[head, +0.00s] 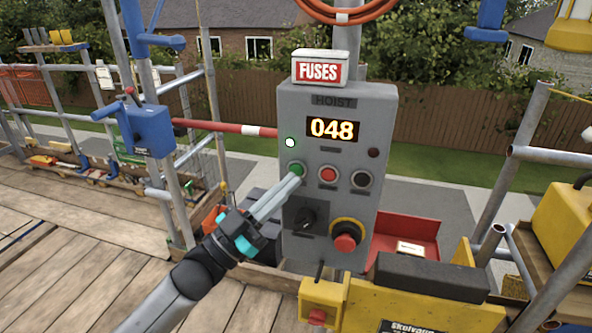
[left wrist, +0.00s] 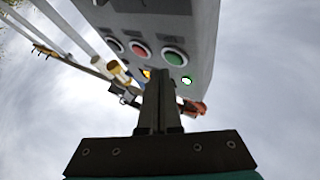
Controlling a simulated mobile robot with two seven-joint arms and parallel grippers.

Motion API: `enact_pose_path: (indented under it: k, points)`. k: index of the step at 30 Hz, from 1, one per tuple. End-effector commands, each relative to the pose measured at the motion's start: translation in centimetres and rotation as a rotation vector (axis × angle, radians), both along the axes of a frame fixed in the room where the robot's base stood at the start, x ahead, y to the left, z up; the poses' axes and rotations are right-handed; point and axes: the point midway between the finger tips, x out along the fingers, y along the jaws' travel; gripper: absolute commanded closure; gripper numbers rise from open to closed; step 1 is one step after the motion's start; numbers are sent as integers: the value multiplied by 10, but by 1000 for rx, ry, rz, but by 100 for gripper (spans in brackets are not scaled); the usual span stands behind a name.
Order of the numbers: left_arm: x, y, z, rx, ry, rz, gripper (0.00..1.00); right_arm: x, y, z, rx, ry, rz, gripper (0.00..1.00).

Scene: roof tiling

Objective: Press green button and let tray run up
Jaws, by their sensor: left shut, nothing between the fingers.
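The grey hoist control box (head: 335,105) shows 048 on its lit display (head: 333,129). The green button (head: 297,166) is at the left of a row, beside a red button (head: 327,174). My left gripper (head: 297,176) is shut and empty, its tips at the lower edge of the green button. In the left wrist view, the tips (left wrist: 158,73) are close to the green button (left wrist: 175,57); I cannot tell if they touch it. A green lamp (head: 290,142) is lit above. A red tray-like part (head: 412,232) shows behind the box. My right gripper is not in view.
Yellow machinery (head: 425,305) stands in front at right. A red-and-white bar (head: 225,127) and scaffold poles are at left. Wooden decking (head: 85,240) is clear there.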

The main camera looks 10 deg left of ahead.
Motion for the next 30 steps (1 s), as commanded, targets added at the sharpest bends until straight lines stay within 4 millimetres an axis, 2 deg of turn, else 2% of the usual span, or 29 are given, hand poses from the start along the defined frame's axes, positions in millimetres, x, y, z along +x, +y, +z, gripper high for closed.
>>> enact_pose_path:
  k: [30]
  points:
    - [10,0,0,0,0,0,100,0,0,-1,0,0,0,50]
